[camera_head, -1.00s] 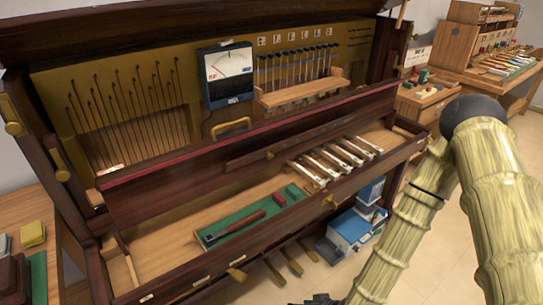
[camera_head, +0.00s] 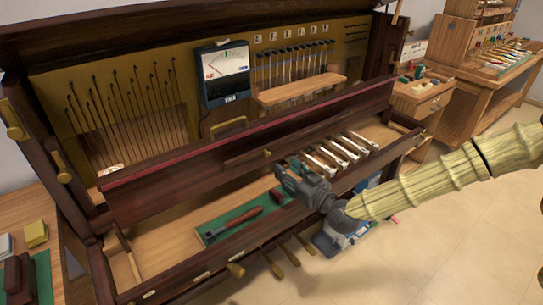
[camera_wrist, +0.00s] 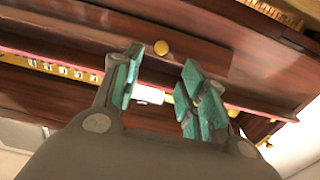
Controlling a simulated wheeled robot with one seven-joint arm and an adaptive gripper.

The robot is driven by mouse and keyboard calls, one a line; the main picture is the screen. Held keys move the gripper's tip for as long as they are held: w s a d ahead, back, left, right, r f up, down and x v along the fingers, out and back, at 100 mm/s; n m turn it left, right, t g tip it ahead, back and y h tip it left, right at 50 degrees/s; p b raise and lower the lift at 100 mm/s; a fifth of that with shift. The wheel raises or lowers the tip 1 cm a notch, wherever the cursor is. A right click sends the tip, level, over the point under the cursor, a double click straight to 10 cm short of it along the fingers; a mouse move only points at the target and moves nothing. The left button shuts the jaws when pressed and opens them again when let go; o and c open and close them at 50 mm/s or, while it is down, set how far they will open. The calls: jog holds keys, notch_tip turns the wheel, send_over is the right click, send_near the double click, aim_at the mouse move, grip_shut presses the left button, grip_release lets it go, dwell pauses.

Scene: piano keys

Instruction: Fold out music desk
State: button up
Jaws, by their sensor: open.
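The music desk (camera_head: 240,158) is a dark wood strip lying against the sloped board of the opened piano, below the red-edged rail. A small round brass knob (camera_head: 268,153) sits on it. My gripper (camera_head: 284,172) is over the piano's key bed, just below and in front of the knob, apart from it. In the wrist view my gripper (camera_wrist: 163,58) is open with teal pads and nothing between them. The brass knob (camera_wrist: 161,47) shows beyond the fingertips, roughly between them, on the dark wood panel (camera_wrist: 200,50).
A green tray (camera_head: 228,232) with a dark red-handled tool lies in the key bed left of my gripper. Several pale key levers (camera_head: 335,152) lie to its right. A meter (camera_head: 225,72) stands above the rail. Open floor (camera_head: 450,240) lies at the right.

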aim_at(269, 155)
jog(key=p+x, duration=0.1)
jog(key=x, duration=0.7)
jog(key=shift+w+a, duration=0.25)
jog(key=shift+w, duration=0.05)
jog(key=shift+c, duration=0.2)
jog(key=shift+f, duration=0.1)
grip_shut()
